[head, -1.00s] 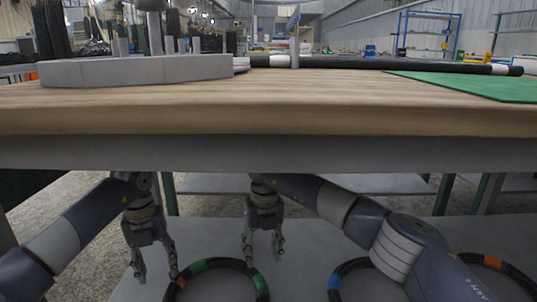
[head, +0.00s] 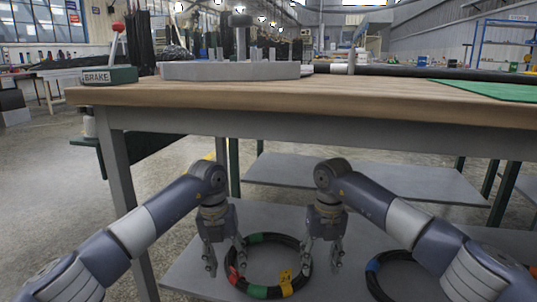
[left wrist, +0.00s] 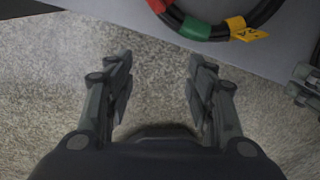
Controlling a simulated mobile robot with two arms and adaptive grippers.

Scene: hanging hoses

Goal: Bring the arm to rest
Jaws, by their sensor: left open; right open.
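My left gripper (head: 226,258) hangs fingers down, open and empty, in front of the table at lower-shelf height. In the left wrist view its open fingers (left wrist: 158,88) have bare speckled floor between them. My right gripper (head: 322,252) also hangs fingers down, open and empty, to the right of it. A black hose coil (head: 262,240) with red, green and yellow bands lies on the lower shelf behind and between the grippers. Its banded edge also shows at the top of the left wrist view (left wrist: 205,30). Neither gripper holds it.
The wooden tabletop (head: 330,95) is above both grippers. A grey fixture base (head: 235,70), a BRAKE box (head: 108,76) and a green mat (head: 490,88) lie on it. Another coil (head: 372,266) lies on the lower shelf (head: 190,268). Open floor (head: 60,180) is to the left.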

